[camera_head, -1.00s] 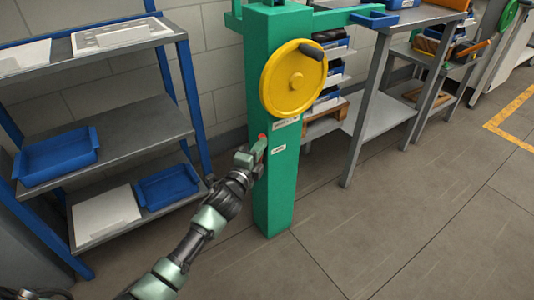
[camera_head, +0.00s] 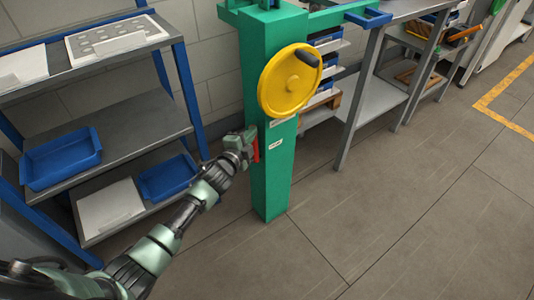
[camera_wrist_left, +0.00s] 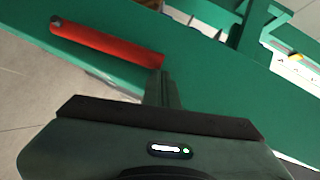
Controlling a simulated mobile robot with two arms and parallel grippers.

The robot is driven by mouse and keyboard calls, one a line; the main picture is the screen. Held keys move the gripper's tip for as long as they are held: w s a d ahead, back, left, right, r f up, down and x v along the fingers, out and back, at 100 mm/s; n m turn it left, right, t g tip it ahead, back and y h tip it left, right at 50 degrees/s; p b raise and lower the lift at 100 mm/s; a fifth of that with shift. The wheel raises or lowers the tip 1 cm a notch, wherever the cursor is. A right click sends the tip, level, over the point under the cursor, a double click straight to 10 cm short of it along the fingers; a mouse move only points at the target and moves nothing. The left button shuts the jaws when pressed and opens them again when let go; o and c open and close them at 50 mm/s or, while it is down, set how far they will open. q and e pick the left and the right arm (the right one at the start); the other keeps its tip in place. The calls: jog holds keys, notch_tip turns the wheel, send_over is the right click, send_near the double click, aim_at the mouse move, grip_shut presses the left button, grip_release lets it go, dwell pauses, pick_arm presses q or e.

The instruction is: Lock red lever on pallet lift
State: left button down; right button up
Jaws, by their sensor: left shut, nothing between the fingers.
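The green pallet lift column (camera_head: 276,185) stands upright in the middle of the head view. A small red lever (camera_head: 257,150) shows on its left side, below the yellow wheel, roughly along the column. In the wrist view the red lever (camera_wrist_left: 105,42) is a long red bar lying across the green face. My left gripper (camera_head: 247,138) is beside the lever at the column. In the wrist view its fingers (camera_wrist_left: 164,86) are shut with nothing between them, by the lever's right end. I cannot tell whether they touch it. My right gripper is not in view.
A yellow handwheel (camera_head: 288,82) with a dark knob sits just above the lever. A grey shelf (camera_head: 110,130) with blue bins (camera_head: 62,160) stands close on the left. Workbenches (camera_head: 372,105) stand behind on the right. The floor in front is clear.

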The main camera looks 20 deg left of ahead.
pick_arm(q)
jog(key=w+a, duration=0.1)
jog(key=a, duration=0.1)
jog(key=w+a, duration=0.1)
jog(key=a, duration=0.1)
jog(key=shift+w+r, duration=0.15)
jog(key=shift+w, duration=0.15)
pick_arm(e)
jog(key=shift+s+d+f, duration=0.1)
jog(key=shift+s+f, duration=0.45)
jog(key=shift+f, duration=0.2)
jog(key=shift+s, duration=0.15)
